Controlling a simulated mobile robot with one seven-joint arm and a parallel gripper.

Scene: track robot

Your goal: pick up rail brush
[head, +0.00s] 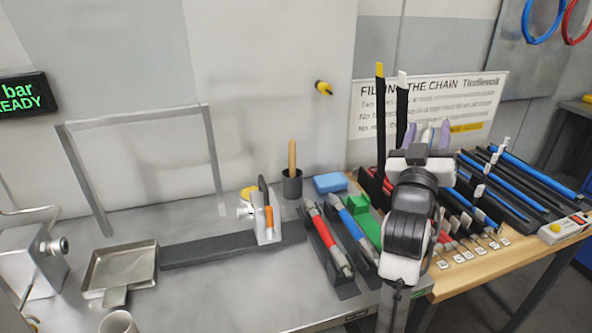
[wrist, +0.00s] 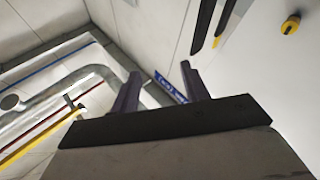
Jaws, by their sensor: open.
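No thing is clearly marked as the rail brush. A wooden handle (head: 292,156) stands upright in a dark cup (head: 292,186) at the back of the grey bench; it may be the brush, but its lower end is hidden inside the cup. My gripper (head: 427,134) is raised at the right, in front of the wall sign and well to the right of the cup. In the wrist view my gripper (wrist: 160,88) shows two separated fingers with nothing between them. The wrist view faces up toward wall and ceiling pipes, and the cup is not in it.
A carriage with an orange handle (head: 269,217) sits on a dark rail (head: 205,250) left of the cup. A blue block (head: 330,183), red and blue tools in dark trays, and a green block stand to its right. A metal tray (head: 122,268) and frame stand left.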

